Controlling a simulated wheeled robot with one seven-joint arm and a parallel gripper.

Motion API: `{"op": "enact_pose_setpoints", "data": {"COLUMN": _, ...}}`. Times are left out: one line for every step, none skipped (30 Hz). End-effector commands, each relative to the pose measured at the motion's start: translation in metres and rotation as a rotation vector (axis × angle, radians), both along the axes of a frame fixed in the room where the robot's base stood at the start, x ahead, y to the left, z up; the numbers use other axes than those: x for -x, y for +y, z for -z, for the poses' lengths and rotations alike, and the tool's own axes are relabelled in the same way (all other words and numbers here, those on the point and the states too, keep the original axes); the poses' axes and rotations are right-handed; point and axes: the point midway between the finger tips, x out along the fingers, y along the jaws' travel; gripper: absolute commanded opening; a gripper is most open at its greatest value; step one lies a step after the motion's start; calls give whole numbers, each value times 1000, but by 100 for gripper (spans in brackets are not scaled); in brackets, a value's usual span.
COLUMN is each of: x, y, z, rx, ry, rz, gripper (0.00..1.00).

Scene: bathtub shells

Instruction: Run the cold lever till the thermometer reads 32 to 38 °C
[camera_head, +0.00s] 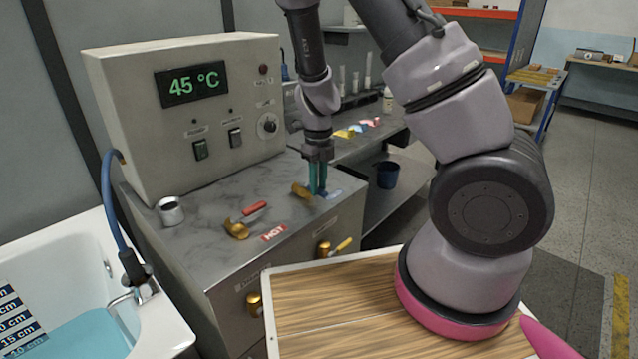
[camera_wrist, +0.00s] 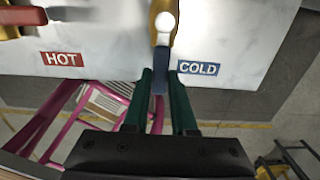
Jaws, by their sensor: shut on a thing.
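The thermometer display (camera_head: 191,84) on the grey control box reads 45 °C in green digits. The cold lever has a brass body (camera_head: 300,190) and a blue handle (camera_wrist: 159,79), beside the blue COLD label (camera_wrist: 198,68). My gripper (camera_head: 318,190) reaches down from above, and its green fingers (camera_wrist: 161,95) are shut on the blue handle. In the head view the fingers mostly hide this handle. The hot lever, with a brass body (camera_head: 236,230) and red handle (camera_head: 254,208), stands to the left, near the red HOT label (camera_head: 273,233).
The control box (camera_head: 120,110) stands behind the levers on the grey counter (camera_head: 200,238). A metal cup (camera_head: 170,211) is at the counter's left. The white bathtub (camera_head: 165,325) holds blue water (camera_head: 85,338) and a depth scale.

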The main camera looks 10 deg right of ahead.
Motion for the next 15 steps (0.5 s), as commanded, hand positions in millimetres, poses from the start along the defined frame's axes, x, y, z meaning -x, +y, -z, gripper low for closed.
{"op": "enact_pose_setpoints", "data": {"x": 0, "y": 1, "z": 0, "rx": -2, "ry": -1, "rz": 4, "gripper": 0}}
{"op": "enact_pose_setpoints", "data": {"x": 0, "y": 1, "z": 0, "rx": -3, "ry": -1, "rz": 4, "gripper": 0}}
{"op": "enact_pose_setpoints", "data": {"x": 0, "y": 1, "z": 0, "rx": -3, "ry": -1, "rz": 4, "gripper": 0}}
{"op": "enact_pose_setpoints", "data": {"x": 0, "y": 1, "z": 0, "rx": -3, "ry": -1, "rz": 4, "gripper": 0}}
{"op": "enact_pose_setpoints", "data": {"x": 0, "y": 1, "z": 0, "rx": -3, "ry": -1, "rz": 4, "gripper": 0}}
{"op": "enact_pose_setpoints", "data": {"x": 0, "y": 1, "z": 0, "rx": -3, "ry": -1, "rz": 4, "gripper": 0}}
{"op": "enact_pose_setpoints", "data": {"x": 0, "y": 1, "z": 0, "rx": -3, "ry": -1, "rz": 4, "gripper": 0}}
{"op": "enact_pose_setpoints", "data": {"x": 0, "y": 1, "z": 0, "rx": -3, "ry": -1, "rz": 4, "gripper": 0}}
{"op": "enact_pose_setpoints", "data": {"x": 0, "y": 1, "z": 0, "rx": -3, "ry": -1, "rz": 4, "gripper": 0}}
{"op": "enact_pose_setpoints", "data": {"x": 0, "y": 1, "z": 0, "rx": -3, "ry": -1, "rz": 4, "gripper": 28}}
{"op": "enact_pose_setpoints", "data": {"x": 0, "y": 1, "z": 0, "rx": -3, "ry": -1, "rz": 4, "gripper": 40}}
{"op": "enact_pose_setpoints", "data": {"x": 0, "y": 1, "z": 0, "rx": -3, "ry": -1, "rz": 3, "gripper": 55}}
{"op": "enact_pose_setpoints", "data": {"x": 0, "y": 1, "z": 0, "rx": -2, "ry": 0, "rz": 3, "gripper": 55}}
{"op": "enact_pose_setpoints", "data": {"x": 0, "y": 1, "z": 0, "rx": -2, "ry": 0, "rz": 3, "gripper": 55}}
{"op": "enact_pose_setpoints", "data": {"x": 0, "y": 1, "z": 0, "rx": -2, "ry": 0, "rz": 3, "gripper": 55}}
